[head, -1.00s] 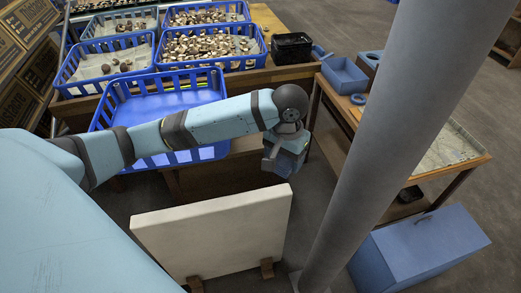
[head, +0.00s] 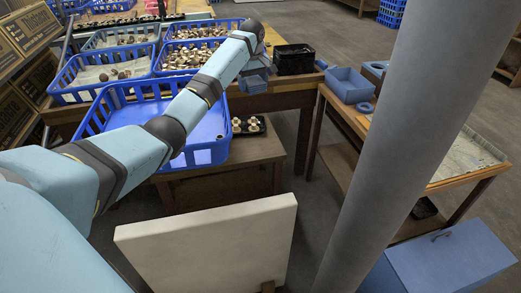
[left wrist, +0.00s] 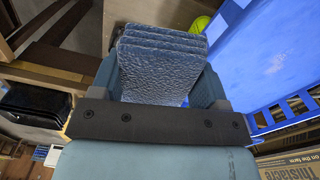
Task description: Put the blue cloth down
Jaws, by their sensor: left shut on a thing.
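The blue cloth (left wrist: 160,65) is a folded stack with a crinkled surface, seen in the left wrist view between the two fingers of my left gripper (left wrist: 158,85). The gripper is shut on it. In the head view my left gripper (head: 256,78) is over the right end of the wooden table, just left of a black crate. The cloth is hard to tell from the blue gripper there. My right gripper is in neither current view.
An empty blue crate (head: 205,153) sits below my left arm, with mushroom-filled crates (head: 183,72) behind. A small black tray (head: 238,133) of mushrooms is beside it. The black crate (head: 294,50), an open blue box (head: 349,84) and a white panel (head: 215,245) stand around.

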